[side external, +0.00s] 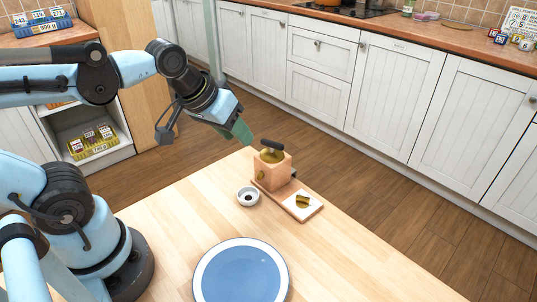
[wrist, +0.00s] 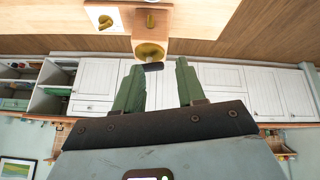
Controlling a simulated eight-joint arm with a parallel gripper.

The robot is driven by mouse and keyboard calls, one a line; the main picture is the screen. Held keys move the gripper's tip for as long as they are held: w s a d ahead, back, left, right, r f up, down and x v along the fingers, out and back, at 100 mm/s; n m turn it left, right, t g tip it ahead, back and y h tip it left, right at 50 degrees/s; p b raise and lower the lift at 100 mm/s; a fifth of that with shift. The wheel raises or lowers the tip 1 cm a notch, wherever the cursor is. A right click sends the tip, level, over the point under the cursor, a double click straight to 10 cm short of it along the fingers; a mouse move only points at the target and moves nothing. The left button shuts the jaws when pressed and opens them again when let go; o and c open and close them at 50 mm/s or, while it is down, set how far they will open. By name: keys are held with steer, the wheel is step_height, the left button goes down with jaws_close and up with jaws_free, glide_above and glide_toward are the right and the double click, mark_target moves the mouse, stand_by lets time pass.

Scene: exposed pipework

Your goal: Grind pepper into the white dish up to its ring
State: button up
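The pepper grinder (side external: 271,175) is a wooden box with a brass-coloured top and a dark crank handle (side external: 272,145). It stands on a wooden base near the table's far corner. The small white dish (side external: 241,194) sits on the table just left of the grinder, apart from it; its inside has a dark centre, and I cannot make out the ring or the pepper level. My gripper (side external: 246,138) is above and left of the handle. In the wrist view my gripper (wrist: 156,70) has its green fingers spread and empty, with the dark handle end (wrist: 153,67) showing beyond the fingertips.
A white square (side external: 312,204) with a brass-coloured piece (side external: 302,201) lies on the base's right part. A blue plate (side external: 240,275) with a white rim is at the table's front. White cabinets (side external: 395,90) stand beyond the floor.

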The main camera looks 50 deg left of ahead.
steer(key=w+r+n+g, duration=0.2)
steer(key=w+r+n, duration=0.15)
steer(key=n, duration=0.35)
step_height(320, 180, up, 4)
steer(key=n+g, duration=0.4)
steer(key=n, duration=0.8)
glide_above(272, 142)
step_height(272, 142, down, 11)
steer(key=shift+f, duration=0.15)
steer(key=shift+c, duration=0.3)
jaws_close()
